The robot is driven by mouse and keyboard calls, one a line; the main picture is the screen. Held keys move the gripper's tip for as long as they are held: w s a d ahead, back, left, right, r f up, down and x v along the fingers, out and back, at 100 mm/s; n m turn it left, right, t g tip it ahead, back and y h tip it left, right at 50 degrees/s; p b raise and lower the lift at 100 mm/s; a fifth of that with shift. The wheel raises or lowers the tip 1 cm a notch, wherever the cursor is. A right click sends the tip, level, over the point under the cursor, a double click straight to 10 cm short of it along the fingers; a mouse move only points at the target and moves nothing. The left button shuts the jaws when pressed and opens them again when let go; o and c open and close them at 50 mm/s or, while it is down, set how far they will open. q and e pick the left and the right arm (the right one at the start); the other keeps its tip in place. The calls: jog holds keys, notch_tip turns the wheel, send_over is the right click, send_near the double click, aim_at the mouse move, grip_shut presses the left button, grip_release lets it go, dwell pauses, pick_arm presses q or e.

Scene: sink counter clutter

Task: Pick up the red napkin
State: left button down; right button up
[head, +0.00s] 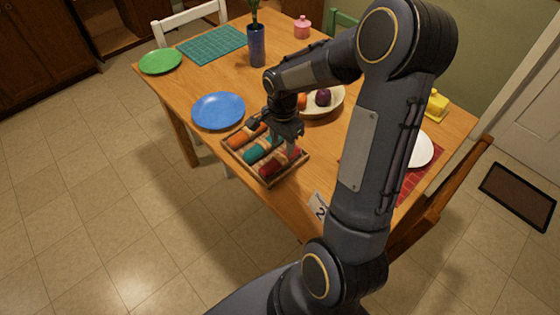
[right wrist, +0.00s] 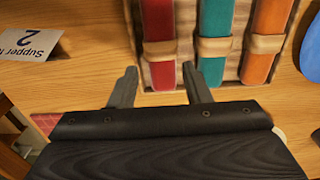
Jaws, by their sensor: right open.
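The red napkin (head: 276,166) is a rolled cloth with a light brown ring, lying in a wooden tray (head: 232,154) at the near edge of the table. In the right wrist view the red napkin (right wrist: 158,28) is at the top centre, its near end pointing at my gripper. My right gripper (head: 288,146) is open above the tray's red-napkin side. In the right wrist view its two fingers (right wrist: 160,78) point towards either side of the napkin's near end, with nothing held between them. My left gripper is not in view.
A teal napkin (right wrist: 215,25) and an orange napkin (right wrist: 263,30) lie beside the red one. A blue plate (head: 218,110) is left of the tray, a bowl (head: 330,105) behind it. A folded card (right wrist: 28,38) stands nearby. My right arm hides part of the table.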

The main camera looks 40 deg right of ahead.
aim_at(280, 158)
jog(key=f, duration=0.5)
jog(key=shift+a+f, duration=0.25)
jog(key=shift+f, duration=0.15)
jog(key=c, duration=0.6)
